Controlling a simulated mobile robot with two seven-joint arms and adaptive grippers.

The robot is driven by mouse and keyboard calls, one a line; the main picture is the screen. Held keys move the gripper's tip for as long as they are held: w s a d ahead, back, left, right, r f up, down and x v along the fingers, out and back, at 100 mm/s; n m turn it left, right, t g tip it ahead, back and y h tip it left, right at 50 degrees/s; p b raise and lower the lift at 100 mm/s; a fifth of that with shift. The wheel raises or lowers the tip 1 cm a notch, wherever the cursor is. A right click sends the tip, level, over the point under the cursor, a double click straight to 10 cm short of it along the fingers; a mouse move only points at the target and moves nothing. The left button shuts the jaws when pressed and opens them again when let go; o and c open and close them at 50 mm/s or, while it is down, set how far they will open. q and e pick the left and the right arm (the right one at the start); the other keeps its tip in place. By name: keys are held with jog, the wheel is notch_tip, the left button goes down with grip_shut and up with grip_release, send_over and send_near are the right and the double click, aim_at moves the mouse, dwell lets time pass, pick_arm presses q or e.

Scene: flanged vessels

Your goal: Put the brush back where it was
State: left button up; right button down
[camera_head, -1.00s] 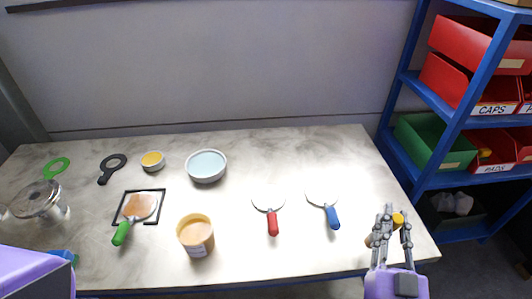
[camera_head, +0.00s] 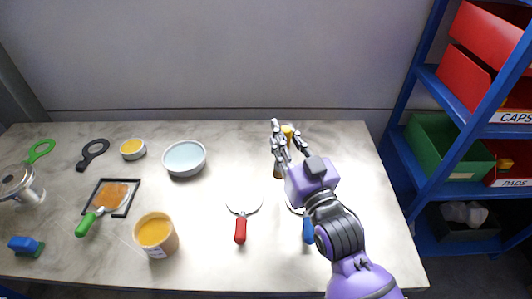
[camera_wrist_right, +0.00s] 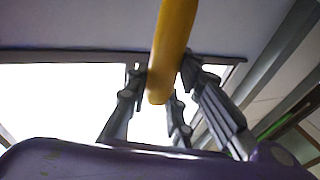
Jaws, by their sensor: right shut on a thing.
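The brush (camera_head: 288,131) has a yellow handle. My right gripper (camera_head: 286,142) is shut on it, at the back right of the table. The yellow end sticks up between the fingers, and a brown part shows below them. In the right wrist view the yellow handle (camera_wrist_right: 172,45) stands between the fingers (camera_wrist_right: 160,95). The fingers hide much of the brush in the head view, and I cannot tell whether its lower end touches the table. My left gripper is not in view.
A red-handled scraper (camera_head: 240,228) and a blue-handled scraper (camera_head: 308,228) lie near the front, the latter partly under my right arm. An orange tub (camera_head: 156,236), a pale blue bowl (camera_head: 184,158) and a green-handled spreader (camera_head: 87,222) are farther left. A blue shelf (camera_head: 421,175) stands right.

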jog(key=w+a+r+n+g+y+b, duration=0.1)
jog(key=w+a+r+g+y, duration=0.15)
jog(key=a, duration=0.35)
jog(key=w+a+r+n+g+y, duration=0.1)
jog(key=w+a+r+n, duration=0.15)
jog(key=a, duration=0.25)
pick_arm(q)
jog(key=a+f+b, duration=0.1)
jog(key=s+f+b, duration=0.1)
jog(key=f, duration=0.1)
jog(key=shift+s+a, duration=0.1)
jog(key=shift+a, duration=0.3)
pick_arm(e)
jog(key=w+d+f, duration=0.7)
jog(key=w+f, duration=0.5)
jog(key=shift+w+f, duration=0.15)
jog(key=shift+w, duration=0.1)
jog(key=shift+f+m, duration=0.1)
jog(key=shift+m, duration=0.15)
jog(key=c, duration=2)
grip_release()
jog(key=shift+f, duration=0.1)
jog(key=o, duration=0.5)
jog(key=shift+c, duration=0.2)
